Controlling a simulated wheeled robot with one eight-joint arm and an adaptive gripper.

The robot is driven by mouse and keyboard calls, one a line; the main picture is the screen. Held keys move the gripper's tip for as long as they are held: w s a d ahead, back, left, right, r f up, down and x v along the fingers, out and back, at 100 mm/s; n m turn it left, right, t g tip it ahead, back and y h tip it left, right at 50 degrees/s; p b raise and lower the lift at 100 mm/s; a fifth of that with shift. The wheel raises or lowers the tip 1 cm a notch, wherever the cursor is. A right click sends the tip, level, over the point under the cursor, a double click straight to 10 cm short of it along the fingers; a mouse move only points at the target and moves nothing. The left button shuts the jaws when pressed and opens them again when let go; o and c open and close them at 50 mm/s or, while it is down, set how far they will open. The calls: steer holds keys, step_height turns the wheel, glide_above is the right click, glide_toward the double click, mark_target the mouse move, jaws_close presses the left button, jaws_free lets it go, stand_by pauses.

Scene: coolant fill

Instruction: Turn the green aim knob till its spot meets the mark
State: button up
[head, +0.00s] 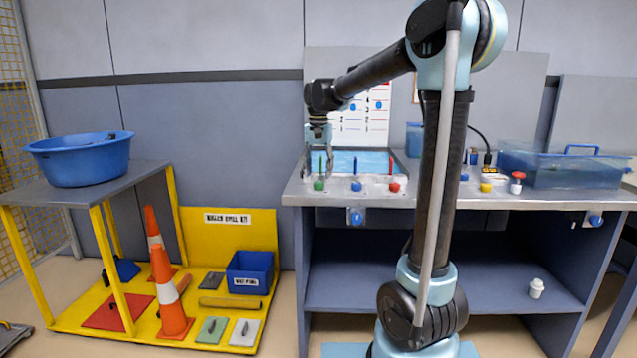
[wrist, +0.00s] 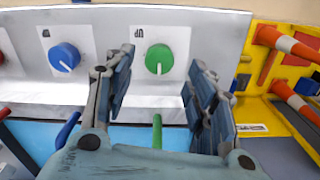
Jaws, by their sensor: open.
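The green aim knob (wrist: 158,51) sits on a pale panel in the wrist view. It carries a small light spot on the side facing the bottom of the picture. No separate mark for it can be made out. In the head view the green knob (head: 319,185) is at the left of the bench's front edge. My gripper (wrist: 161,60) is open, its two fingers spread with the knob showing between them, apart from it. In the head view my gripper (head: 321,150) hangs above the knob, close to the blue tray.
A blue knob (wrist: 64,57) stands left of the green one in the wrist view, and a red knob (head: 394,187) is further along the bench. A green upright stick (wrist: 157,131) rises near my fingers. An orange cone (head: 168,295) stands on the yellow floor tray.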

mark_target(318, 183)
steer(key=shift+f, duration=2)
steer(key=c, duration=1.1)
